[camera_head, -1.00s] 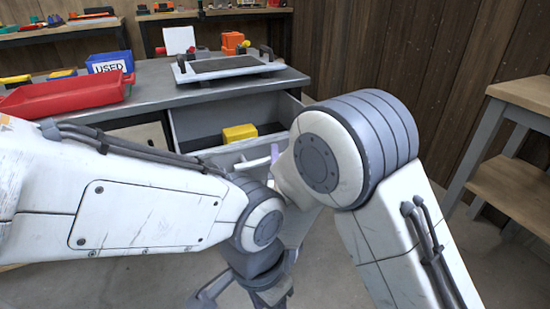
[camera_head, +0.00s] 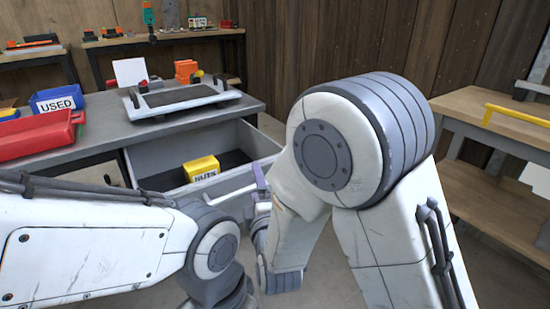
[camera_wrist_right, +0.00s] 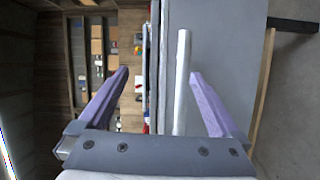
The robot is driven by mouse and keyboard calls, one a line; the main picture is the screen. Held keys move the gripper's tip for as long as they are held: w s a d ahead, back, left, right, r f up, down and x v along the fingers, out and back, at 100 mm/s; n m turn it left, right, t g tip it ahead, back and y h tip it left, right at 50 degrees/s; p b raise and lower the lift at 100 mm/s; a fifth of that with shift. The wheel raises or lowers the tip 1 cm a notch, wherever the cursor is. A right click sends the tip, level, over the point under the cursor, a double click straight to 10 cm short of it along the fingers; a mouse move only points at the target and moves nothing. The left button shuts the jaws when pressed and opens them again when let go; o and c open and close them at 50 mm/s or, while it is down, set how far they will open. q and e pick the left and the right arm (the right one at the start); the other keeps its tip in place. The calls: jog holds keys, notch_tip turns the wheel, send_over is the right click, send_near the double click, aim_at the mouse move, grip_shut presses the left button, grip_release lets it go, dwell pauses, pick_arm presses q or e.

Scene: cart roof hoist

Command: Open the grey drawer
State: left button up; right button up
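The grey drawer (camera_head: 222,134) stands pulled out from under the grey workbench in the head view. A yellow box marked NUTS (camera_head: 201,169) lies inside it. My right gripper (camera_head: 260,180) is at the drawer's front, at its pale bar handle (camera_head: 240,191). In the right wrist view, the two purple fingers of the right gripper (camera_wrist_right: 160,95) are spread apart. The handle bar (camera_wrist_right: 182,80) runs between them, closer to the right finger, with a clear gap to the left one. My left gripper is out of view; only its arm shows.
On the workbench (camera_head: 110,130) sit a white-rimmed tray (camera_head: 225,93), a red bin (camera_head: 38,137) and a blue USED bin (camera_head: 57,101). A wooden bench with a yellow bar handle (camera_head: 515,115) stands at the right. Bare floor shows between the two benches.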

jog(key=d+r, duration=0.1)
jog(key=r, duration=0.1)
jog(key=d+r+t, duration=0.1)
jog(key=r, duration=0.1)
jog(key=s+d+r+t, duration=0.1)
jog(key=r, duration=0.2)
jog(key=shift+s+d+m, duration=0.1)
jog(key=shift+m, duration=0.2)
jog(key=shift+c, duration=0.2)
pick_arm(q)
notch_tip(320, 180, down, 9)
jog(key=b, duration=0.9)
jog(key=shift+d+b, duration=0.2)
jog(key=shift+b, duration=0.2)
pick_arm(e)
jog(key=shift+s+d+r, duration=0.15)
jog(key=shift+s+d, duration=0.15)
jog(key=shift+d, duration=0.2)
jog(key=shift+s+d+r, duration=0.15)
jog(key=shift+s+d, duration=0.15)
jog(key=shift+d, duration=0.2)
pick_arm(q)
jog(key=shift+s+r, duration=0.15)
